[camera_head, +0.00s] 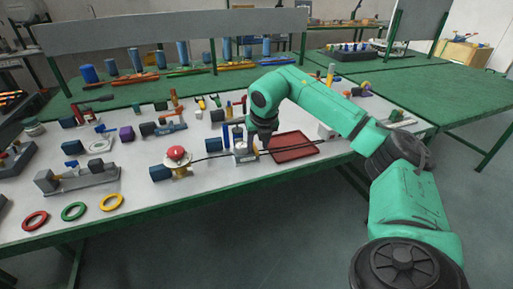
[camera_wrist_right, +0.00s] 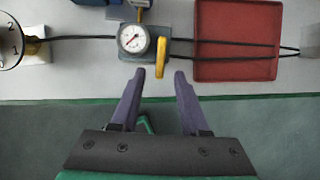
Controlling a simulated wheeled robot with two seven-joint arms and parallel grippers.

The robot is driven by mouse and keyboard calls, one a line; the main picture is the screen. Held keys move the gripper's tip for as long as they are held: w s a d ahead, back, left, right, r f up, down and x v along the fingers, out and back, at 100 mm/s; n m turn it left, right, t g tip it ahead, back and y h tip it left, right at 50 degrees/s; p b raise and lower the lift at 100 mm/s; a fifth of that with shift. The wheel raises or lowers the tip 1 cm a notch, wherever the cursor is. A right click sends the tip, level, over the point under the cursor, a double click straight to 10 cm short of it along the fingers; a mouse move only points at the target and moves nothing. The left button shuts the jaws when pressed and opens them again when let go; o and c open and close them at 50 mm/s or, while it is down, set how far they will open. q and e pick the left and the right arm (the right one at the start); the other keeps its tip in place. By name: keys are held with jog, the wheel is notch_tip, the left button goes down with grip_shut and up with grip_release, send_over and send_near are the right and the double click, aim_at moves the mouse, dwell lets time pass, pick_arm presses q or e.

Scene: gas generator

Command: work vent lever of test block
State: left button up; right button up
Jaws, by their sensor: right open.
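The test block (camera_wrist_right: 145,46) carries a round white pressure gauge (camera_wrist_right: 133,39) and a yellow lever (camera_wrist_right: 160,58) on its right side in the right wrist view. The lever's lower end lies between the tips of my right gripper (camera_wrist_right: 159,75), with visible gaps at both sides. My right gripper is open and empty; I cannot tell its height relative to the lever. In the head view the test block (camera_head: 244,152) stands near the table's front edge, just left of my right gripper (camera_head: 264,142). The arm hides the lever there. My left gripper does not show.
A red tray (camera_wrist_right: 236,40) lies right of the block, with dark hoses crossing it. A red-topped device (camera_head: 178,158) stands to the left, joined by a hose. Coloured rings (camera_head: 73,211) lie near the front edge.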

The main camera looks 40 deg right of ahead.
jog(key=shift+x, duration=1.05)
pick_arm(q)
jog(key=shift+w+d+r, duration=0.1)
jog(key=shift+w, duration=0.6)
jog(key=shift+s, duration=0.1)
pick_arm(e)
grip_shut()
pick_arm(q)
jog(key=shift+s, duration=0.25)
